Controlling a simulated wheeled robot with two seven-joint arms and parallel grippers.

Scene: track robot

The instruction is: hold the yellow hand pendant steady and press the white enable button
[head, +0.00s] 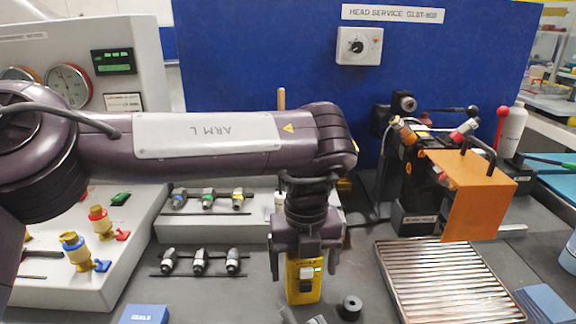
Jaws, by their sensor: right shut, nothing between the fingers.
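The yellow hand pendant (294,292) stands upright on the grey bench, low in the middle of the head view. Its white enable button (306,272) shows on its front, above a dark patch. My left gripper (304,268) reaches down from above over the pendant's top. Its fingers are apart, one to each side of the pendant, with a narrow gap showing at each side. The pendant's top is partly hidden by this gripper. Only the grey tips of my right gripper (303,319) show at the bottom edge, just below the pendant; it is shut and empty.
A black ring (350,306) lies right of the pendant. A ribbed metal tray (440,280) and an orange plate (480,200) on a black fixture are further right. Several connectors (200,262) stand in a rack at left, with a blue box (144,314) in front.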

